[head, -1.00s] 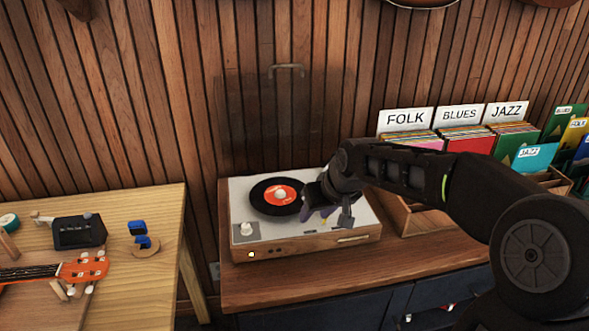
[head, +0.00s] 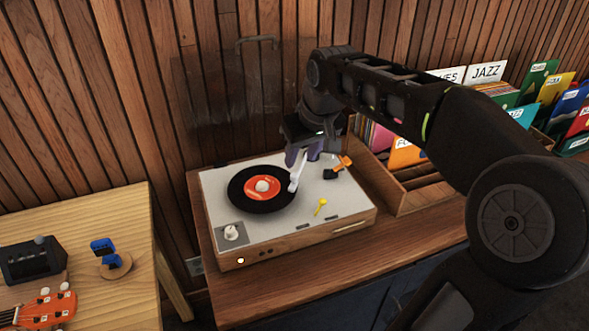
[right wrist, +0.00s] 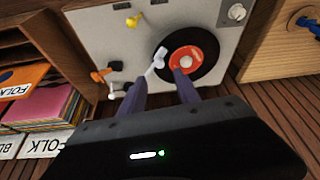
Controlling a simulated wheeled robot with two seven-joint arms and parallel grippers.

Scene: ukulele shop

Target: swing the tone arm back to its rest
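The record player (head: 215,190) stands on the wooden cabinet with a black record (head: 245,202) with a red label on its platter. The white tone arm (head: 297,176) has its head over the record's right edge; its rear part is partly hidden by my gripper. My right gripper (head: 302,158) hangs over the back of the deck, its two fingers apart. In the right wrist view the fingers (right wrist: 160,80) straddle part of the tone arm (right wrist: 157,63); I cannot tell whether they touch it. An orange and black part (head: 343,164), possibly the rest, sits right of the tone arm. My left gripper is out of view.
A yellow lever (head: 320,207) and a white knob (head: 231,232) stand on the deck. The clear lid (head: 235,100) is raised behind. A wooden record crate (head: 400,195) is close on the right. A light wooden table (head: 110,200) is on the left.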

